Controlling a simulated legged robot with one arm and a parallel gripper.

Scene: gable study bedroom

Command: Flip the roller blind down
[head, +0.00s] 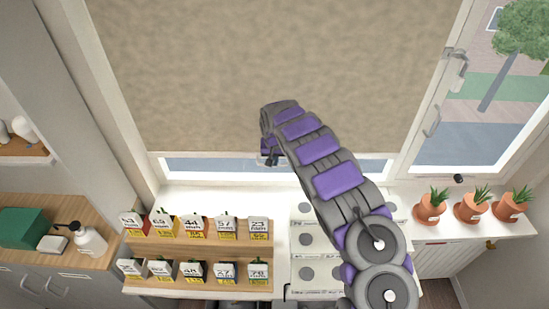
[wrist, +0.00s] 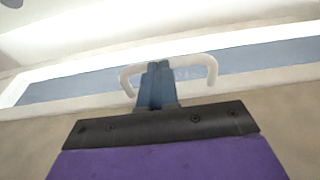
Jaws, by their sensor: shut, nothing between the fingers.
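The beige roller blind (head: 270,75) hangs over most of the window in the head view, with its pale bottom bar (head: 205,154) a little above the sill. A strip of glass shows below the bar. A white pull handle (wrist: 211,72) sits at the blind's lower edge in the wrist view, shaped like a wide bracket. My gripper (wrist: 157,70) is shut, with its blue-grey fingers together in front of the handle's middle. I cannot tell whether they touch it. In the head view my gripper (head: 271,158) is at the bar, partly hidden by my arm.
Tiered wooden racks of small labelled boxes (head: 195,228) stand below the window at left. Potted plants (head: 473,208) line the right sill by another window with a latch handle (head: 432,122). A white bottle (head: 90,239) and green box (head: 24,229) stand on the left counter.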

